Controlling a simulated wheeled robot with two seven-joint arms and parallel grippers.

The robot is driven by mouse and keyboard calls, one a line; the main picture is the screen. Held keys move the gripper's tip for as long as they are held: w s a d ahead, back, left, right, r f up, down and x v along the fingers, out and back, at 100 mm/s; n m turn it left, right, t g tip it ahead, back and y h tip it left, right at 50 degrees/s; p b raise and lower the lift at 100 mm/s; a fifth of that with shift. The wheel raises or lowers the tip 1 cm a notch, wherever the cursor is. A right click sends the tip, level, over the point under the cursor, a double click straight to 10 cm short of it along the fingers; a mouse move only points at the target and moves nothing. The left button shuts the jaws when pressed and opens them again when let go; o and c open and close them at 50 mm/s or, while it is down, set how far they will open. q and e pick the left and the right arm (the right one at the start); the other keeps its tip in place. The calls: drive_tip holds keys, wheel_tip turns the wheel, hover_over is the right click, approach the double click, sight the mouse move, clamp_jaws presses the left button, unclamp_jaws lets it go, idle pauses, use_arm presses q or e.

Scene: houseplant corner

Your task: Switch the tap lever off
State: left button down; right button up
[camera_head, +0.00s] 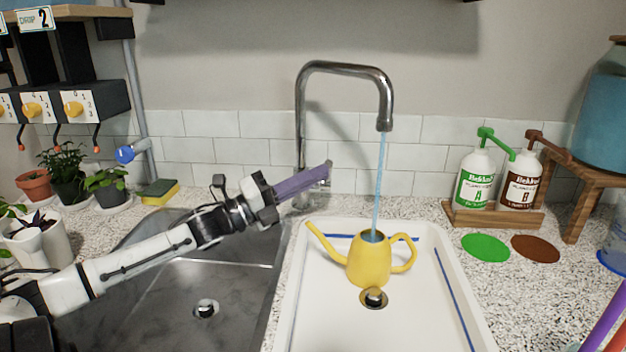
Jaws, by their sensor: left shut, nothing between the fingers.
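The chrome tap (301,120) stands behind the sinks, and its spout pours a stream of water (379,185) into a yellow watering can (369,262). The can stands upright in the white basin (290,318). My left gripper (326,172) reaches in from the left, its purple fingers shut and empty, with the tips at the right side of the tap's lower body. A small metal part, perhaps the tap lever (326,183), shows at the fingertips. The fingers partly hide this area, and I cannot tell whether they touch it.
A steel sink (240,290) lies left of the basin. A pipe with a blue-ended fitting (125,155), potted plants (68,180) and a sponge (160,192) are at the left. Pump bottles (476,180) and a wooden stand (585,185) are at the right.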

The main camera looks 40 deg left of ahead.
use_arm(q)
drive_tip(key=shift+r+y, duration=0.1)
drive_tip(key=shift+y, duration=0.2)
use_arm(e)
drive_tip(key=shift+r, duration=0.1)
